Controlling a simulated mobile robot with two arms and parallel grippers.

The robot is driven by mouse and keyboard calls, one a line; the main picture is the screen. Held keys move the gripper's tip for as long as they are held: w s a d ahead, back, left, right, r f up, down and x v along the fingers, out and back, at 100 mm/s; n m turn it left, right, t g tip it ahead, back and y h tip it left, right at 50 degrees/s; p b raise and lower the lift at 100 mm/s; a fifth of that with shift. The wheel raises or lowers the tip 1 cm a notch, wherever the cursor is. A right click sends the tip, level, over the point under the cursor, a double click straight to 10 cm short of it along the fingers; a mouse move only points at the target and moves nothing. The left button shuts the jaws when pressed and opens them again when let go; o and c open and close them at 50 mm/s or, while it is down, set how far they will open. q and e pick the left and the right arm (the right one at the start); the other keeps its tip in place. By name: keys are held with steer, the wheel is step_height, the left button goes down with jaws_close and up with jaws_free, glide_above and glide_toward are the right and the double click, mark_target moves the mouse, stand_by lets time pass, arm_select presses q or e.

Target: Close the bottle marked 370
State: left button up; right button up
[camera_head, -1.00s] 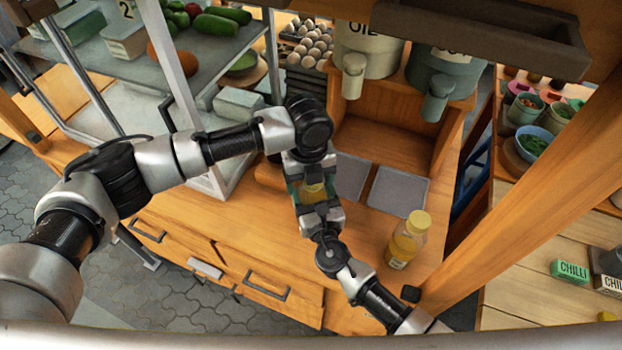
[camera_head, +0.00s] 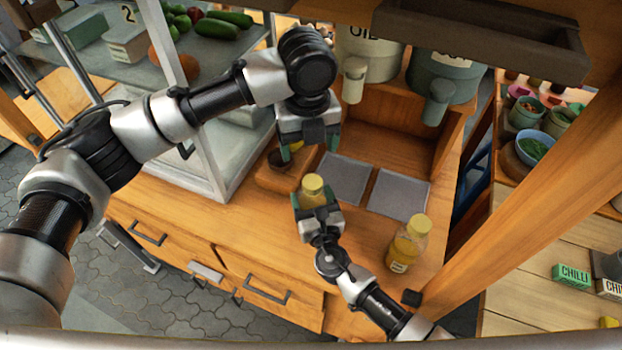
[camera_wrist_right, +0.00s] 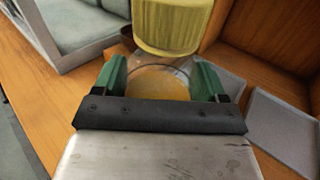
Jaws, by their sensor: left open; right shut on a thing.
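A glass bottle (camera_wrist_right: 158,84) of yellow-orange content with a yellow cap (camera_head: 312,183) stands upright between the green fingers of my right gripper (camera_head: 317,199), which is shut on it. In the right wrist view the cap (camera_wrist_right: 172,25) sits on top of the bottle; I cannot tell how tight it is. My left gripper (camera_head: 308,147) is open above and behind the bottle, apart from the cap. A second bottle (camera_head: 403,248) with a yellow cap stands on the counter at the right. I cannot read 370 on either bottle.
Behind the held bottle is a wooden block (camera_head: 278,177) with a small dark bowl. Two grey pads (camera_head: 400,195) lie on the counter. Oil dispensers (camera_head: 368,50) hang above at the back. A glass-sided shelf unit (camera_head: 232,165) stands at the left. The counter's front left is clear.

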steer(key=shift+r, duration=0.1)
steer(key=o, duration=1.8)
steer(key=shift+c, duration=0.2)
steer(key=shift+s, duration=0.1)
steer(key=b+v, duration=0.2)
steer(key=v, duration=0.8)
steer(key=shift+s, duration=0.4)
steer(key=shift+s, duration=0.1)
